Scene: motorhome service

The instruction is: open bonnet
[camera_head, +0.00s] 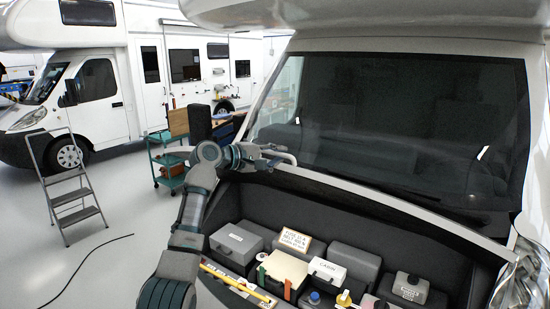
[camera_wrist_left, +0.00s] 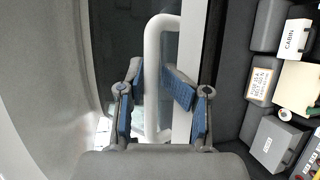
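The motorhome's engine bay is uncovered in the head view, with its dark lining (camera_head: 420,255) and boxes showing. A narrow white panel (camera_head: 385,208) runs between the bay and the windscreen; I cannot tell whether it is the raised bonnet seen nearly edge-on. A white bar handle (camera_head: 287,156) is at the panel's left end. My left gripper (camera_head: 266,158) is at this handle. In the left wrist view, the open, blue-padded fingers (camera_wrist_left: 155,95) are on either side of the handle (camera_wrist_left: 152,60), with gaps showing. My right gripper is not in view.
Boxes fill the bay below my left arm, including a white-topped box marked CABIN (camera_head: 327,270) and a grey box (camera_head: 236,241). The windscreen (camera_head: 400,125) is close behind the handle. A stepladder (camera_head: 70,190) and a green trolley (camera_head: 168,158) stand left on open floor.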

